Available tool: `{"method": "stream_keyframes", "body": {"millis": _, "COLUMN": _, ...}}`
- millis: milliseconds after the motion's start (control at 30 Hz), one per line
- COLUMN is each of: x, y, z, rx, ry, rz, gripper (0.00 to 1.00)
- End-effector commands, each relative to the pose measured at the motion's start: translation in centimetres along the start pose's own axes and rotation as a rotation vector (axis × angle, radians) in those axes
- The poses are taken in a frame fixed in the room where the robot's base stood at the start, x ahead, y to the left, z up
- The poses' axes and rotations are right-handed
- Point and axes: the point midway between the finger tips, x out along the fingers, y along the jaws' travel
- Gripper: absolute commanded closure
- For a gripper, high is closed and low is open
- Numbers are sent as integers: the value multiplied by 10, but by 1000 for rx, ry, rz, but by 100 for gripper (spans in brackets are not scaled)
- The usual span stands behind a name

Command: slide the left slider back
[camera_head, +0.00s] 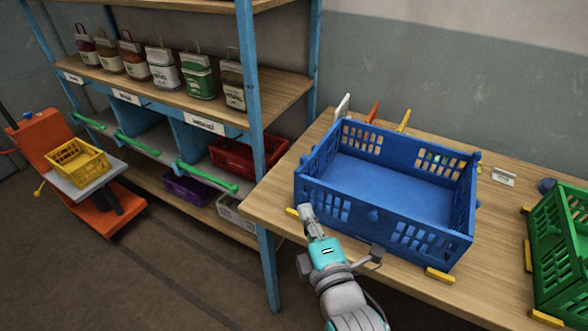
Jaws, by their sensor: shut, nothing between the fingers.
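My gripper (305,211) is shut and empty at the front left corner of the blue crate (338,207). Its fingertips are beside a small yellow block (291,212) on the wooden table (262,194); I cannot tell whether they touch the block or the crate. Another yellow block (440,275) lies by the crate's front right corner. The crate is upright and looks empty. No part is clearly marked as the left slider, so I cannot tell which one it is.
White, orange and yellow upright pieces (373,112) stand behind the crate. A green crate (560,245) is at the right. A shelf (285,92) with several bags stands at the left, its blue post near the table. An orange cart (45,140) holds a yellow basket (76,159).

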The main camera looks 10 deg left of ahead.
Motion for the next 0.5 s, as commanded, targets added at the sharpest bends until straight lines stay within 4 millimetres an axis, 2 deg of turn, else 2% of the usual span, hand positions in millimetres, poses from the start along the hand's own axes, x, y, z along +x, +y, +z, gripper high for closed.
{"method": "stream_keyframes", "body": {"millis": 367, "x": 1, "y": 0, "z": 0, "rx": -3, "ry": 1, "rz": 0, "gripper": 100}}
{"method": "stream_keyframes", "body": {"millis": 500, "x": 10, "y": 0, "z": 0, "rx": -2, "ry": 1, "rz": 0, "gripper": 100}}
